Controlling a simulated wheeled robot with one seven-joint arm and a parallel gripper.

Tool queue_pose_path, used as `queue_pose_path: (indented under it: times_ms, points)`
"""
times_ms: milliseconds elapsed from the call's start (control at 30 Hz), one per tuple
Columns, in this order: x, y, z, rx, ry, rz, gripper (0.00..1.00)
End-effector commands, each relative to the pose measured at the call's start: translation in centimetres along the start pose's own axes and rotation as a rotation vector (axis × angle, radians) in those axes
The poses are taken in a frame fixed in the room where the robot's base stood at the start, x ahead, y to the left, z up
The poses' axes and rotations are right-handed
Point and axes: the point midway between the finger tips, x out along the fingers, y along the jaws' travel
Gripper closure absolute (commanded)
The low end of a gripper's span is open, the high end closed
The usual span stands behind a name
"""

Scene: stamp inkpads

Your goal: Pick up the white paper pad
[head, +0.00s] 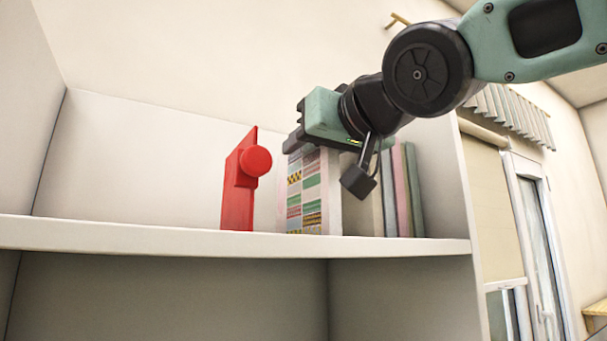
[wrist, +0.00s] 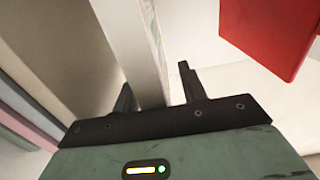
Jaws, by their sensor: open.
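The white paper pad (head: 334,190) stands upright on the shelf, with a face of coloured stripes and labels turned to the front left. In the wrist view its narrow white side (wrist: 138,45) runs between my two dark fingers. My gripper (wrist: 156,78) is open, with one finger on either side of the pad; a gap shows on the right, and I cannot tell whether the left finger touches. In the head view my gripper (head: 296,130) is at the pad's upper part and hides its top.
A red object with a round knob (head: 240,190) stands left of the pad; it also shows in the wrist view (wrist: 270,30). Several upright books (head: 403,190) stand close on the right. The white shelf (head: 130,236) is bare at left.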

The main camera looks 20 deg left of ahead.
Motion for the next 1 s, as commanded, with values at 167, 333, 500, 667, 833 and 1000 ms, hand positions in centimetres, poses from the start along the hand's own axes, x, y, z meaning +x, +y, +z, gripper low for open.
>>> queue_pose_path:
  times_ms: [167,333,500,667,833,1000]
  points:
    - [0.1,0.0,0.1,0.000,0.000,0.000,0.58]
    - [0.1,0.0,0.1,0.000,0.000,0.000,0.83]
    - [0.1,0.0,0.1,0.000,0.000,0.000,1.00]
    - [0.1,0.0,0.0,0.001,0.002,0.000,1.00]
    - [0.1,0.0,-0.5,0.001,0.003,0.000,1.00]
    - [0.1,0.1,-2.2,0.001,0.003,0.002,1.00]
